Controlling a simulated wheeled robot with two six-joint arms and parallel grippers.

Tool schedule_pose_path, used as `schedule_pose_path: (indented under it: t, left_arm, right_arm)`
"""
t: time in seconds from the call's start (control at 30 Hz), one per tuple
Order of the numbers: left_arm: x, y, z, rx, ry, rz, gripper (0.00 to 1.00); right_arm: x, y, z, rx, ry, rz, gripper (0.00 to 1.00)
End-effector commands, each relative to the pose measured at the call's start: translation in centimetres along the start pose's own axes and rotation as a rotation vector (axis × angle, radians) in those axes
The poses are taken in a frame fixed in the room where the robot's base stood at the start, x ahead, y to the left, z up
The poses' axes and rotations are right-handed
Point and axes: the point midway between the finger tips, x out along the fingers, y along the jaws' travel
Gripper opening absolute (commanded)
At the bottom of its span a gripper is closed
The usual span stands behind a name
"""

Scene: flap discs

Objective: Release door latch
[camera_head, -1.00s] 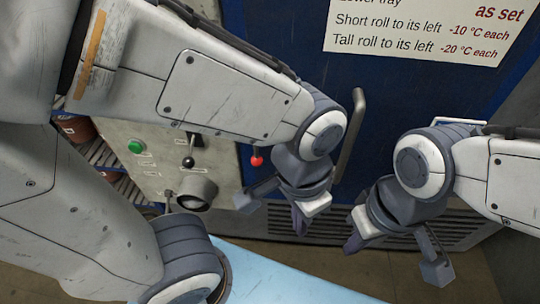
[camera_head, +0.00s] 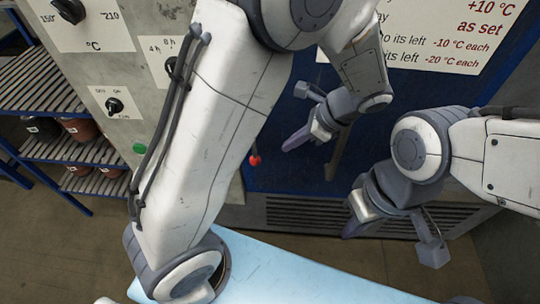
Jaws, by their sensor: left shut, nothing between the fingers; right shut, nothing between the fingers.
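A small red ball knob (camera_head: 255,160) on a short dark stem shows at the left edge of the blue door (camera_head: 290,180), just right of my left arm. Part of the grey bar handle (camera_head: 334,160) shows below my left gripper. My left gripper (camera_head: 288,144) is shut and empty, its fingers pointing down-left, a little right of and above the red knob in the picture; they look apart from it. My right gripper (camera_head: 350,232) is shut and empty, low in front of the door's vent grille. My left arm hides part of the panel beside the door.
A printed sign (camera_head: 455,40) is on the upper door. Left of the door is a grey control panel (camera_head: 110,65) with dials and a green button (camera_head: 139,149). Shelves (camera_head: 50,95) with jars stand at far left. A light-blue surface (camera_head: 300,270) lies below.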

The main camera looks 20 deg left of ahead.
Motion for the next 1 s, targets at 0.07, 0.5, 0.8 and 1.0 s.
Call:
schedule_pose_path:
  t: [0.07,0.5,0.8,1.0]
  left_arm:
    - [0.1,0.0,0.0,-0.001,0.000,0.000,0.00]
    - [6.7,0.2,0.1,-0.002,-0.002,0.006,0.00]
    - [9.9,0.1,0.0,-0.002,0.001,0.003,0.00]
    - [10.1,0.1,0.0,-0.003,0.003,0.001,0.00]
  right_arm:
    - [0.0,0.0,0.0,0.000,0.000,0.000,0.00]
    - [-0.4,0.0,0.0,0.000,0.000,0.000,0.00]
    - [-0.4,0.0,0.0,0.000,0.000,0.000,0.00]
    - [-0.4,0.0,0.0,0.000,0.000,0.000,0.00]
